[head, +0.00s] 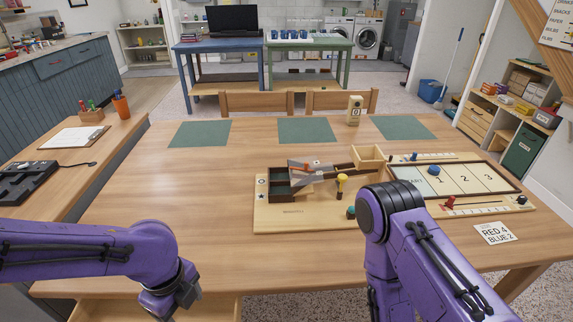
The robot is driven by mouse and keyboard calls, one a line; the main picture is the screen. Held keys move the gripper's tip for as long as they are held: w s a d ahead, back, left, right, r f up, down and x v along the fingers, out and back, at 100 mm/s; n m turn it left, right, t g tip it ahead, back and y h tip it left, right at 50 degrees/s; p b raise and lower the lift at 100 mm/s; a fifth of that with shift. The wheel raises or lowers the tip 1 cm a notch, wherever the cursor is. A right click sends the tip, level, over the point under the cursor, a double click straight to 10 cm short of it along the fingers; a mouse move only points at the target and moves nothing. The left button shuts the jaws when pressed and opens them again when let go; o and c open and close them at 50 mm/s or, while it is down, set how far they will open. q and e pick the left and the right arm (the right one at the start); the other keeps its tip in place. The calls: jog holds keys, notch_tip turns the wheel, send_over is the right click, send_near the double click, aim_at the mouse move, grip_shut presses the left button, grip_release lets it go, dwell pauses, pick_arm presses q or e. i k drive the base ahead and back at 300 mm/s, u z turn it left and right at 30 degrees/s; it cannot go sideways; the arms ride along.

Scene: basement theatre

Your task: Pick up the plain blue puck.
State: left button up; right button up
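A small blue puck (433,170) lies on the cream lane board (464,181) at the right of the table, near the START area. At this size I cannot tell whether its top is plain or marked. My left gripper (178,303) hangs at the table's front edge on the left, far from the puck and pointing down; its fingers are too unclear to judge. My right arm bends down in front of the lane board, and its gripper is out of view.
A wooden device (300,212) with a green-lined box and ramp stands left of the lane board. A card (495,233) reading RED 4, BLUE 2 lies at the right. Green mats (200,133) lie along the back. The table's left half is clear.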

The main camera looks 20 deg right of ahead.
aim_at(435, 170)
jog(key=z, duration=1.6)
